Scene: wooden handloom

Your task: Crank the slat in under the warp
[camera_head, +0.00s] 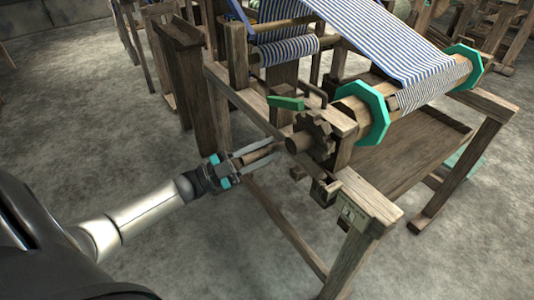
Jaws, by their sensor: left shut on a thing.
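The striped blue-and-white warp (385,40) runs down to a wooden beam (432,88) with teal octagonal flanges (376,115). A dark toothed wheel (314,138) sits at the beam's near end, on the loom's side. My left gripper (272,152) reaches in from the left, beside that wheel. It is shut on a wooden crank handle (257,154), which lies between its two fingers. I cannot clearly tell the slat apart from the beam and warp. My right gripper is out of view.
A green pawl (286,103) lies just above the toothed wheel. The loom's side rail (242,98) and front post (352,255) stand close to my left gripper. Upright dark boards (187,85) stand behind it. The stone floor (180,250) at lower left is clear.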

